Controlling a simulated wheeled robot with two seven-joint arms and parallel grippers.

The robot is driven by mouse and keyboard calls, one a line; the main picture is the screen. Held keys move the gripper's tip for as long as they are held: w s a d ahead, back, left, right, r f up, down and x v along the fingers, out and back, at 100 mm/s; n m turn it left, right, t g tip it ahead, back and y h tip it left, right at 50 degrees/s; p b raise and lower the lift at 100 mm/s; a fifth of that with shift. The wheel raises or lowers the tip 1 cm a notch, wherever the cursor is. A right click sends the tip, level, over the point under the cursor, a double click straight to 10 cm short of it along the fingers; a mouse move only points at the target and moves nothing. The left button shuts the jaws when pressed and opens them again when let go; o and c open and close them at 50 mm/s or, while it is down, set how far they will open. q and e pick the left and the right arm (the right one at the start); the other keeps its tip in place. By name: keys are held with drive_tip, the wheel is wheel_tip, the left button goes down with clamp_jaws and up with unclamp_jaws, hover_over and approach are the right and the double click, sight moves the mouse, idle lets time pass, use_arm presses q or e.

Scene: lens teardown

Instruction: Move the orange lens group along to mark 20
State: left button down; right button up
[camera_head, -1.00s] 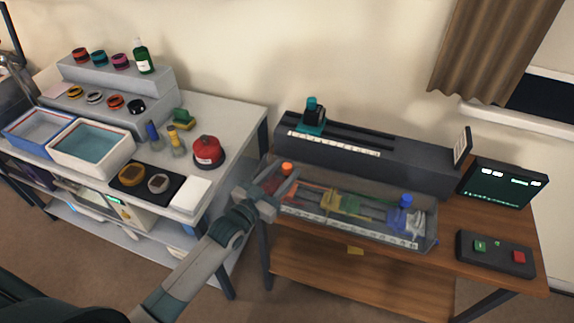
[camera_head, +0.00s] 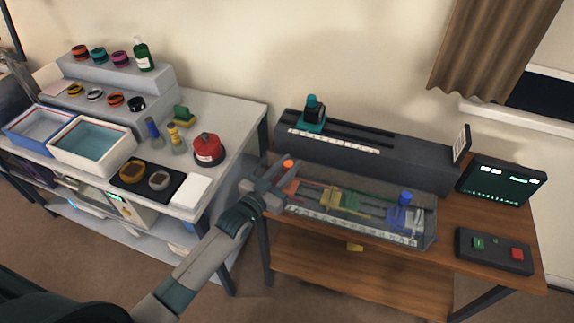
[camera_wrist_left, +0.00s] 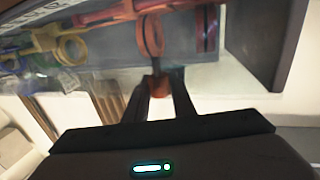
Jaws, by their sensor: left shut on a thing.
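The orange lens group is at the left end of a clear trough (camera_head: 427,228). In the head view its round top (camera_head: 288,164) and part of its body (camera_head: 291,186) show. My left gripper (camera_head: 272,186) is at that left end, partly covering the group. In the left wrist view the orange ring (camera_wrist_left: 152,36) stands ahead of the fingers, and my left gripper (camera_wrist_left: 160,88) is shut on the orange tab (camera_wrist_left: 158,84) below it. A white scale strip (camera_head: 345,226) runs along the trough's front; its marks are too small to read. My right gripper is not in view.
A yellow group (camera_head: 340,200) and a blue group (camera_head: 402,208) stand further right in the same trough. A dark rail bench (camera_head: 400,160) with a teal-based device (camera_head: 313,115) is behind. A button box (camera_head: 494,252) and a screen (camera_head: 503,183) are at right.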

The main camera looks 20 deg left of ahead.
sight(305, 172)
use_arm(q)
drive_tip(key=d, duration=0.5)
drive_tip(key=shift+s+d+p, duration=0.1)
drive_tip(key=shift+d+p, duration=0.05)
drive_tip(key=shift+p, duration=0.25)
drive_tip(key=c, duration=1.5)
unclamp_jaws()
drive_tip(key=shift+s, duration=0.15)
drive_tip(key=shift+b+v, duration=2.25)
drive_tip(key=shift+v, duration=6.35)
